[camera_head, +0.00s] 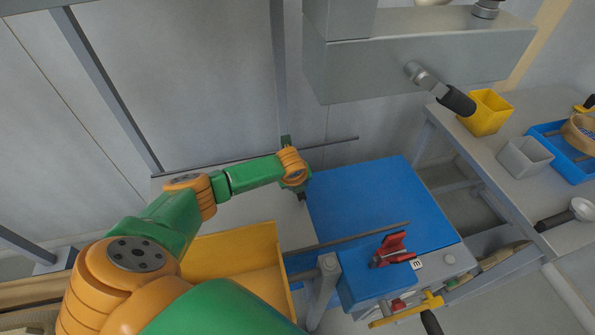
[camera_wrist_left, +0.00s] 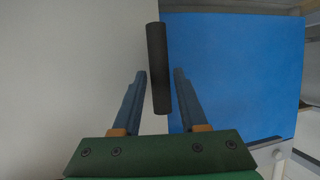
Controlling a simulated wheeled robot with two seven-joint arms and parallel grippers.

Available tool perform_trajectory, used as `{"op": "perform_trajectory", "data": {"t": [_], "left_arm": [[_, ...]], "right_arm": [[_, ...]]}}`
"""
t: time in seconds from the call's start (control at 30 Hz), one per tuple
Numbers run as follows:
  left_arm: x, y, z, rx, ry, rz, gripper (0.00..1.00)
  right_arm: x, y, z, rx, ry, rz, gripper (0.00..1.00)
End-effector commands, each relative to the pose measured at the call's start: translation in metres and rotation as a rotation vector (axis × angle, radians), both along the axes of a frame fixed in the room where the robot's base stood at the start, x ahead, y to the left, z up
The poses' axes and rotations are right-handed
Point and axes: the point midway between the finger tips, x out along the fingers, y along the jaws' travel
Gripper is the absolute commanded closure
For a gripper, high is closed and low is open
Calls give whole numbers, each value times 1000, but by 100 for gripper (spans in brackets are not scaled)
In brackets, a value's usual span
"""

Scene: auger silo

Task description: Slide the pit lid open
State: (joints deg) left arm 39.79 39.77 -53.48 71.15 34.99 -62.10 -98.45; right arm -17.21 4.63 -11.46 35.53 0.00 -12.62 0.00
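A flat pale grey panel (camera_head: 235,212), which looks like the pit lid, lies against a blue surface (camera_head: 375,205); I cannot tell from its look alone which one slides. In the left wrist view a dark upright handle bar (camera_wrist_left: 157,65) stands where the pale panel (camera_wrist_left: 70,80) meets the blue surface (camera_wrist_left: 240,75). My left gripper (camera_head: 301,195) is over this seam. Its fingers (camera_wrist_left: 160,85) are open, one on each side of the bar, with visible gaps. The handle is mostly hidden by my gripper in the head view. My right gripper is not in view.
Thin rails (camera_head: 345,239) run beside the panel. A yellow bin (camera_head: 235,250) stands in front, near my arm. A red clamp (camera_head: 392,250) sits at the blue unit's front. A grey housing (camera_head: 420,60) overhangs behind. A side table (camera_head: 500,160) at right holds containers.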

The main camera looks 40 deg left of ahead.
Motion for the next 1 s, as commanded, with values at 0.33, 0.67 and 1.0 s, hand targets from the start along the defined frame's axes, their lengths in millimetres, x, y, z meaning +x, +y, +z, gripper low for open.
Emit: {"op": "perform_trajectory", "data": {"t": [0.33,0.67,1.0], "left_arm": [[0,0,0,0,0,0,100],[0,0,0,0,0,0,100],[0,0,0,1,-1,0,100]], "right_arm": [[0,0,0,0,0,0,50],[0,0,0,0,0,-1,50],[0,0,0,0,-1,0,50]]}}
